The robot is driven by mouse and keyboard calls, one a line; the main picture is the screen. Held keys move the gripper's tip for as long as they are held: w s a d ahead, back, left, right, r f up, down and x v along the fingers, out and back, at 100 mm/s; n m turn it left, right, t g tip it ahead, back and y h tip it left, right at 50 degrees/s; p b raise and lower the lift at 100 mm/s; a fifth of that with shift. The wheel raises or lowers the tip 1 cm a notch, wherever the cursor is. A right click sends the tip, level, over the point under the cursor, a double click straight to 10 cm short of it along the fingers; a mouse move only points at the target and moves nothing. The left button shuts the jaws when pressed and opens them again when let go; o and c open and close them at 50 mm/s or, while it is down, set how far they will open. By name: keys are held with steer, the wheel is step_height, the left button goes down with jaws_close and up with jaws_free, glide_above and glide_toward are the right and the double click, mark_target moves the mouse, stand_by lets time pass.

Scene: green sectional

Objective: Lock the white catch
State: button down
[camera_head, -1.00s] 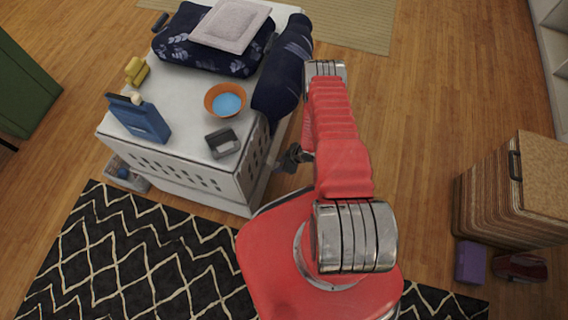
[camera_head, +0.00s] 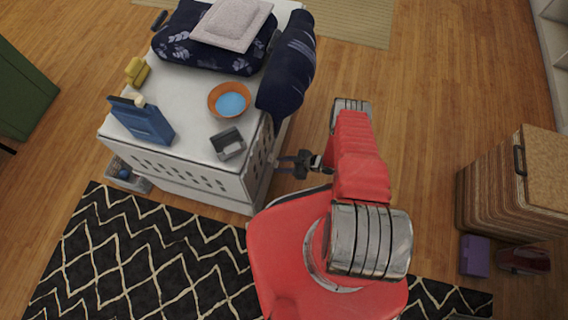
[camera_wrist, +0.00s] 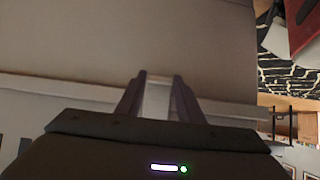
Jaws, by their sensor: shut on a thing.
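My gripper (camera_head: 279,164) is beside the cabinet's right side, low down. In the wrist view the two dark fingers of my gripper (camera_wrist: 158,78) point at a pale surface and are closed on a narrow white piece, the white catch (camera_wrist: 157,98). Its outer end shows between the fingers; the rest is hidden by my gripper. In the head view the catch is too small or hidden to make out.
On the cabinet top are an orange bowl (camera_head: 218,92), a blue container (camera_head: 142,122), a grey box (camera_head: 227,143), yellow blocks (camera_head: 137,71) and dark folded cloths (camera_head: 287,70). A wicker chest (camera_head: 510,190) stands at right. Floor between them is clear.

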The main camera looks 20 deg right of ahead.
steer(key=shift+a+f, duration=0.1)
steer(key=shift+a, duration=0.05)
steer(key=shift+w, duration=0.15)
stand_by(0.4)
steer(key=c, duration=1.2)
jaws_free()
steer(key=v, duration=1.3)
steer(key=shift+s+d, duration=0.3)
steer(key=shift+d, duration=0.2)
steer(key=shift+f, duration=0.1)
